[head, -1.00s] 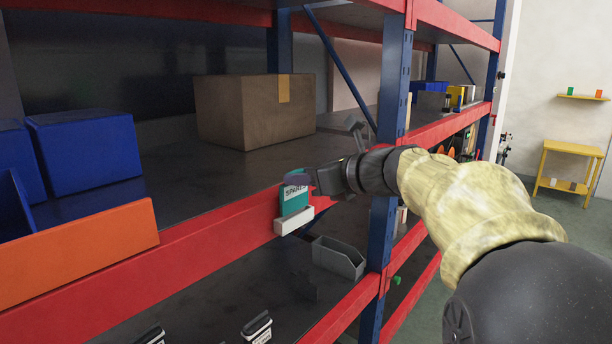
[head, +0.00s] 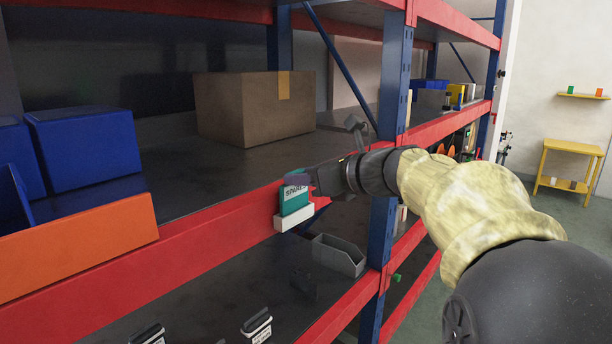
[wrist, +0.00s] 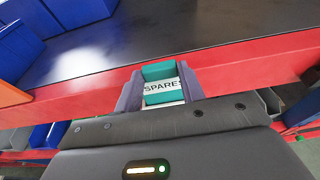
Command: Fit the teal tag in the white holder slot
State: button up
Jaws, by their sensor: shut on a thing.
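The teal tag (head: 295,200) has a white band lettered "SPARES". It stands about upright at the white holder (head: 293,219) on the red shelf beam. Its lower edge meets the holder's top; I cannot tell how deep it sits in the slot. My gripper (head: 298,180) is shut on the tag's upper part, reaching in from the right. In the wrist view the tag (wrist: 162,86) is between the two fingers (wrist: 160,92), in front of the red beam.
The red beam (head: 215,220) runs along the shelf front. A cardboard box (head: 250,110) and blue bins (head: 85,155) stand on the shelf; an orange panel (head: 80,255) is at left. A grey bin (head: 338,255) sits below, beside a blue upright (head: 392,90).

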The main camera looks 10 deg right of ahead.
jog(key=shift+f+b, duration=0.9)
jog(key=shift+f, duration=0.25)
jog(key=o, duration=1.1)
jog(key=shift+s+d, duration=0.1)
jog(key=b+v, duration=0.3)
jog(key=v, duration=1.4)
jog(key=shift+s+r+b, duration=0.1)
jog(key=shift+r+b, duration=0.05)
jog(key=shift+b, duration=0.25)
